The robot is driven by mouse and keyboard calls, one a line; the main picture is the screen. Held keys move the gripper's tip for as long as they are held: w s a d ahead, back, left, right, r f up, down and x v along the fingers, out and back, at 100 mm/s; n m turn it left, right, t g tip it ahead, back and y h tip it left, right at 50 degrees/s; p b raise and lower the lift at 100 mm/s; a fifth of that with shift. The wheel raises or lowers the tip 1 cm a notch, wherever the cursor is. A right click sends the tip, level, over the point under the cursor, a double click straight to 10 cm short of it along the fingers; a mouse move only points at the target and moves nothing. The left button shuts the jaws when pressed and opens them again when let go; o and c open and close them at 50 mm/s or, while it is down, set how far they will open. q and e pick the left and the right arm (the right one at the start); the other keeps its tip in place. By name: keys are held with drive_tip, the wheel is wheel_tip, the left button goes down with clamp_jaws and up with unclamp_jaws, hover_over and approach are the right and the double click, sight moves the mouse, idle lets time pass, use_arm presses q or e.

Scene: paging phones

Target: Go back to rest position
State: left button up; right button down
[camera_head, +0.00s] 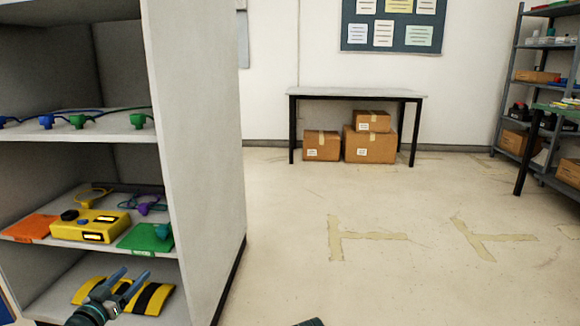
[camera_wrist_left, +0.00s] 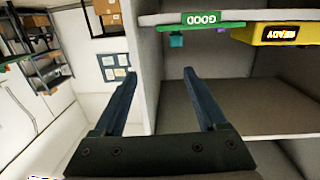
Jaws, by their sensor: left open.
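My left gripper (camera_head: 132,275) is low at the left in the head view, in front of the bottom shelf of a grey shelving unit (camera_head: 195,130). Its two dark blue fingers are spread with nothing between them; they also show apart in the left wrist view (camera_wrist_left: 160,68). Behind it lies a yellow and black striped object (camera_head: 155,298), partly hidden by the fingers.
On the middle shelf are a yellow device (camera_head: 90,225), an orange pad (camera_head: 30,228) and a green pad (camera_head: 147,238). A table (camera_head: 357,93) with cardboard boxes (camera_head: 370,145) under it stands at the back. The floor right of the unit is clear.

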use_arm(q)
drive_tip(key=d+f+m+g+h+p, duration=0.2)
drive_tip(key=d+g+h+p, duration=0.15)
drive_tip(key=d, duration=0.75)
drive_tip(key=d+f+m+g+h+p, duration=0.25)
drive_tip(key=d+g, duration=0.25)
drive_tip(key=d, duration=0.7)
drive_tip(key=s+d+f+g+y+p, duration=0.35)
drive_tip(key=s+d+g+p, duration=0.3)
drive_tip(key=s+d, duration=0.45)
drive_tip(key=s+d+r+n+g+y+p, duration=0.1)
drive_tip(key=s+r+n+g+y+p, duration=0.1)
drive_tip(key=s+r+y+p, duration=0.3)
wheel_tip(320, 180, up, 36)
drive_tip(key=s+y+p, duration=0.1)
drive_tip(key=p, duration=3.5)
drive_tip(key=shift+s+a, duration=0.1)
